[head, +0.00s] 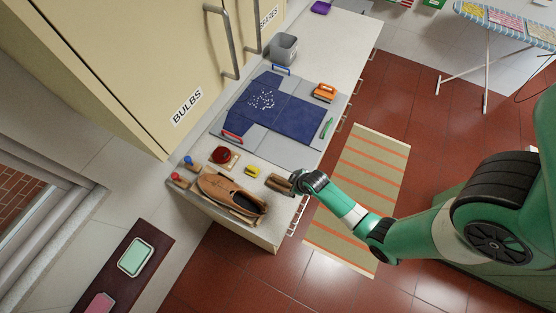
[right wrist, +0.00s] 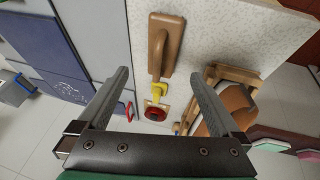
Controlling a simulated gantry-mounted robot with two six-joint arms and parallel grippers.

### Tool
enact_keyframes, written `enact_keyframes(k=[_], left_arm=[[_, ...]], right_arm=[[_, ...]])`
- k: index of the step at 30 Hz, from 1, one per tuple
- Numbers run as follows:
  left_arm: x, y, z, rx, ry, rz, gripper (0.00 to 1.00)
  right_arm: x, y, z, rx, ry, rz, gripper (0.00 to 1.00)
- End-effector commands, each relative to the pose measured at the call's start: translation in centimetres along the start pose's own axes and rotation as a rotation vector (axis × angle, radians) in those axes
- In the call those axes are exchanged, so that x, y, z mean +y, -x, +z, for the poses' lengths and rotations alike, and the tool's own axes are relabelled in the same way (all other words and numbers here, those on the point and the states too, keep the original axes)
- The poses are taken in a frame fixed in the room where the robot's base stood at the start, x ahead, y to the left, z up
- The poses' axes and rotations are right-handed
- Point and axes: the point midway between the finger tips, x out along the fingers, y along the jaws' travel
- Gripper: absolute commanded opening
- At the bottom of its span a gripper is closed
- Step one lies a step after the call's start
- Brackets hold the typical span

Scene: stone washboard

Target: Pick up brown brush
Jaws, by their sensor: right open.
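The brown brush (head: 278,183) lies on the pale counter near its front edge, to the right of the shoe. In the right wrist view the brush (right wrist: 166,46) is a wooden block with a raised handle, ahead of my fingers. My right gripper (head: 301,184) is open at the right end of the brush in the head view. In the right wrist view my gripper (right wrist: 160,77) has its fingers wide apart, with nothing held between them. Contact with the brush cannot be told. My left gripper is not in view.
A brown shoe (head: 229,194) on a wooden stand, a yellow item (head: 252,171) and a red round item (head: 221,155) are close by. A blue garment (head: 285,105) with white specks lies further back, near an orange brush (head: 325,92) and grey bin (head: 284,47).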

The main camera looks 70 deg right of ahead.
Motion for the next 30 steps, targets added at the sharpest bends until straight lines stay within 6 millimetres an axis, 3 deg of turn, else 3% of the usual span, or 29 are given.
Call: enact_keyframes(k=[5,12,20,26,30], left_arm=[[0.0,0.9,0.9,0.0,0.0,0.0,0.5],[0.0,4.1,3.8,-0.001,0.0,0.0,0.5],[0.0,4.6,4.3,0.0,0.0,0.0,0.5],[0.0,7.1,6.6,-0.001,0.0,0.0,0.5],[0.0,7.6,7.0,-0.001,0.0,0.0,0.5]], right_arm=[[0.0,-1.3,-0.1,0.004,0.0,0.001,1.0],[-0.1,-5.8,-0.1,0.006,0.001,0.002,1.0],[0.0,-6.7,-0.4,0.006,0.001,0.002,1.0],[-0.7,-10.1,-0.4,0.007,0.003,0.001,1.0],[-0.6,-11.6,-0.6,0.006,0.001,0.001,1.0]])
